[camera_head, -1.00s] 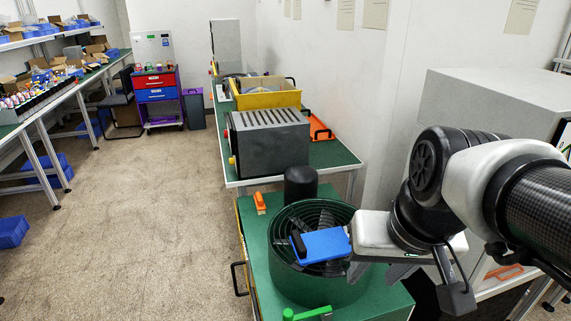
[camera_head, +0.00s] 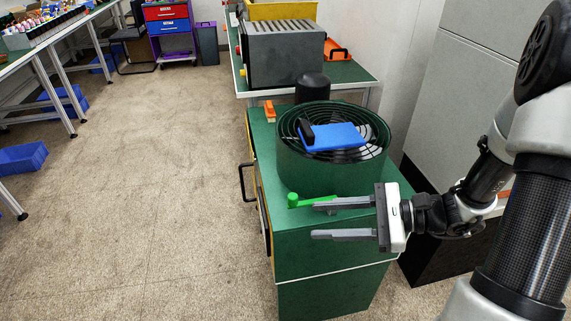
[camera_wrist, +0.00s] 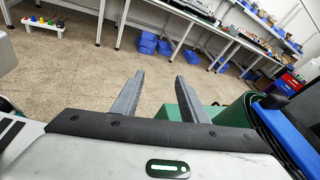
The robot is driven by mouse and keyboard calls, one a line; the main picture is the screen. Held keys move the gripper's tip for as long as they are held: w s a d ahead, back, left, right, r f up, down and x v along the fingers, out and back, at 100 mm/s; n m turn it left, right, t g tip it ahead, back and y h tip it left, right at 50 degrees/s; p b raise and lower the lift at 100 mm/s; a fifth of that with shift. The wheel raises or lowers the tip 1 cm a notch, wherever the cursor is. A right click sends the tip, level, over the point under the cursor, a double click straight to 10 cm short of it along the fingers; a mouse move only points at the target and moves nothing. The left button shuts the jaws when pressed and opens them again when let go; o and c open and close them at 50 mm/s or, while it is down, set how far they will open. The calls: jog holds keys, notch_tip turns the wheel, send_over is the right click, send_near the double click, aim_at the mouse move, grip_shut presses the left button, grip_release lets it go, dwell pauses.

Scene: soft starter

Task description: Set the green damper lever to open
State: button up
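The green damper lever (camera_head: 294,200) is at the front of the green cabinet top (camera_head: 265,165), below the round fan housing (camera_head: 310,170). Its upright knob shows at the left end, and a low bar runs right, partly hidden by my upper finger. My gripper (camera_head: 313,222) is open and empty, its two fingers pointing left. The upper finger overlaps the lever in the head view; I cannot tell whether they touch. In the wrist view, my open gripper (camera_wrist: 160,77) has bare floor between its fingertips, and I cannot make out the lever clearly.
A blue block with a black grip (camera_head: 335,137) lies on the fan grille. A black cylinder (camera_head: 312,88) and an orange clip (camera_head: 269,111) stand behind and left of the housing. A black handle (camera_head: 243,181) sticks out at the cabinet's left side.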

jog(key=w+d+f+m+t+b, duration=0.2)
jog(key=w+d+f+m+t, duration=0.2)
jog(key=w+f+m+t, duration=0.3)
jog(key=shift+m+y, duration=0.3)
jog(key=shift+y, duration=0.1)
jog(key=x, duration=0.5)
jog(key=b+x, duration=0.1)
jog(key=x, duration=0.5)
jog(key=b+x, duration=0.1)
jog(key=x, duration=0.5)
jog(key=shift+s+a+f, duration=0.1)
jog(key=shift+s+a, duration=0.05)
jog(key=shift+s, duration=0.1)
